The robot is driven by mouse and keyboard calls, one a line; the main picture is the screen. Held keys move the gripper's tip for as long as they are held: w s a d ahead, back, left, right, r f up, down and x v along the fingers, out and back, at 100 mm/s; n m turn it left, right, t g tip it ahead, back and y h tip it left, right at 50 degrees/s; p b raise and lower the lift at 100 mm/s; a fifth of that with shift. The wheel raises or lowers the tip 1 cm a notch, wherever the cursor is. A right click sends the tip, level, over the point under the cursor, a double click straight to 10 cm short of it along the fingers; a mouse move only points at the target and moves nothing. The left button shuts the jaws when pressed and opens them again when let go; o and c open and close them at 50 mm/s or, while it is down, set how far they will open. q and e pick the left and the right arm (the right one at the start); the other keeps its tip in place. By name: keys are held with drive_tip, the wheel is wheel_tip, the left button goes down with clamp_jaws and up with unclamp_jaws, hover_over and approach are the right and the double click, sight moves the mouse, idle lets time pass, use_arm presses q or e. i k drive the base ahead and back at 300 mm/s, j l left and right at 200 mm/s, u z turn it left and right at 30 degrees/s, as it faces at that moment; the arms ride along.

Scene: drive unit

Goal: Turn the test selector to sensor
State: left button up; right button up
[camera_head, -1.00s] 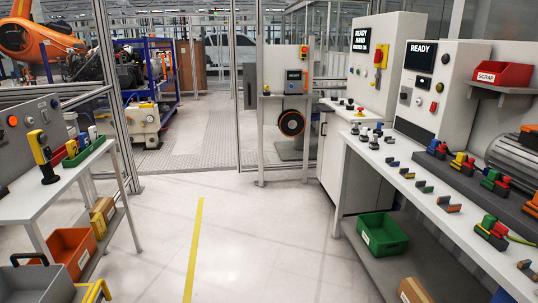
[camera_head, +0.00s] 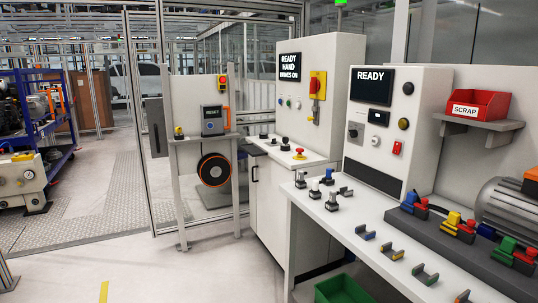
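On the right stands a light test cabinet (camera_head: 427,120) with a dark display (camera_head: 371,86) reading READY. On its front, below the display, is a grey panel with a dark rotary knob (camera_head: 354,132), which looks like a selector. Its position and any labels are too small to read. A small white-lit unit (camera_head: 378,117), a red switch (camera_head: 397,147) and round dark buttons are also on this front. Neither of my grippers is in view.
A taller cabinet (camera_head: 333,65) reading READY HAND DRIVES ON stands behind to the left, with a red and yellow switch (camera_head: 317,85). The white bench (camera_head: 312,206) in front holds knobs, small brackets and coloured connectors.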

sight(354, 133)
drive_tip(key=i+z, duration=0.4)
drive_tip(key=i+j+z, duration=0.2)
drive_tip(key=i+z, duration=0.2)
drive_tip(key=i+j+z, duration=0.1)
drive_tip(key=z, duration=0.25)
drive_tip(key=i+j+z, duration=0.2)
drive_tip(key=z, duration=0.15)
drive_tip(key=i+j+z, duration=0.2)
drive_tip(key=z, duration=0.2)
